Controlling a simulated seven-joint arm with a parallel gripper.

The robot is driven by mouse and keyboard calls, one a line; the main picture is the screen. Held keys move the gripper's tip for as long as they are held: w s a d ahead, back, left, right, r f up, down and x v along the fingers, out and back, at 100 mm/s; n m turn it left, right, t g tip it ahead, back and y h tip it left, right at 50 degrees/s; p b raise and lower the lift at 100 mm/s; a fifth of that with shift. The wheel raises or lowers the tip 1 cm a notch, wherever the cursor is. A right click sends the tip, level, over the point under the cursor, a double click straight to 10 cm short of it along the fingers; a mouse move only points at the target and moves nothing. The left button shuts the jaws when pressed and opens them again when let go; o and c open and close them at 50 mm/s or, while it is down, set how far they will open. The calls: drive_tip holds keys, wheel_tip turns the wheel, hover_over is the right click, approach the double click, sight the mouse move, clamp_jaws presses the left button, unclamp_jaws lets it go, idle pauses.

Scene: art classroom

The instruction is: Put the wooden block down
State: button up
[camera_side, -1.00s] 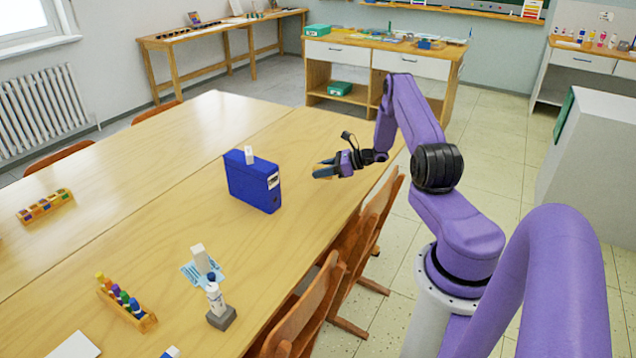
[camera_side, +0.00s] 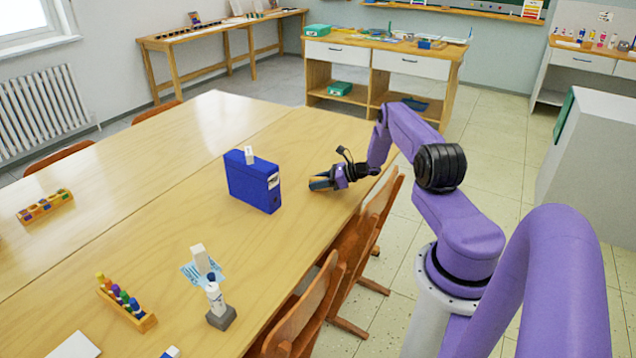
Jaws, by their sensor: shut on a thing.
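My gripper (camera_side: 320,183) is right of the blue binder, low over the right part of the big wooden table (camera_side: 255,240), its fingers pointing left. It is shut on the wooden block (camera_side: 320,179). Only a small tan bit of the block shows between the dark fingers, and its colour blends with the tabletop. I cannot tell whether the block touches the table.
A blue binder (camera_side: 252,182) stands left of my gripper, with a small white item (camera_side: 249,154) on top. Glue bottle (camera_side: 214,296), eraser-like block (camera_side: 200,259) and paint rack (camera_side: 126,304) are nearer. Chairs (camera_side: 305,310) line the right edge. Table between binder and gripper is clear.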

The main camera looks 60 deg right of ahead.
drive_tip(key=o, duration=1)
drive_tip(key=shift+f, duration=0.15)
